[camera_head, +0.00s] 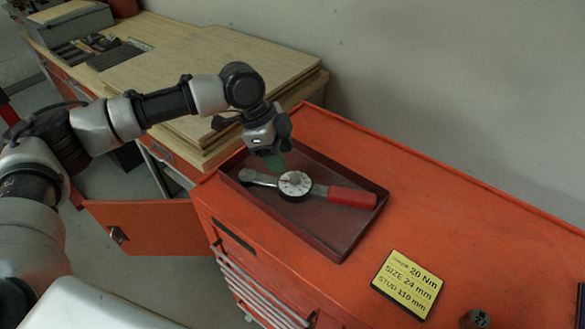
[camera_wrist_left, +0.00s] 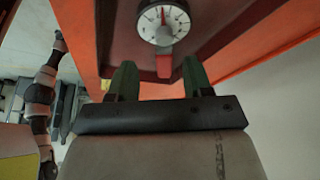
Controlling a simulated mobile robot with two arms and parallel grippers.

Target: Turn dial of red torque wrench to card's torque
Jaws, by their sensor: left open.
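The red torque wrench (camera_head: 350,197) lies in a shallow dark red tray (camera_head: 340,252) on the orange cabinet. Its round white dial (camera_head: 295,183) has dark marks and a red pointer; the dial also shows in the left wrist view (camera_wrist_left: 163,22). The numbers are too small to read. The yellow card (camera_head: 408,285) lies flat on the cabinet and reads 20 Nm, size 24 mm, stud 110 mm. My left gripper (camera_head: 276,160) is above the tray, just behind the dial. Its green fingers (camera_wrist_left: 158,78) are apart, with nothing held between them. My right gripper is not in view.
A dark round piece (camera_head: 478,319) marked 27 stands at the cabinet's front right. A wooden bench (camera_head: 190,60) with stacked boards is at the back left. The wall is behind the cabinet. The cabinet top between tray and card is clear.

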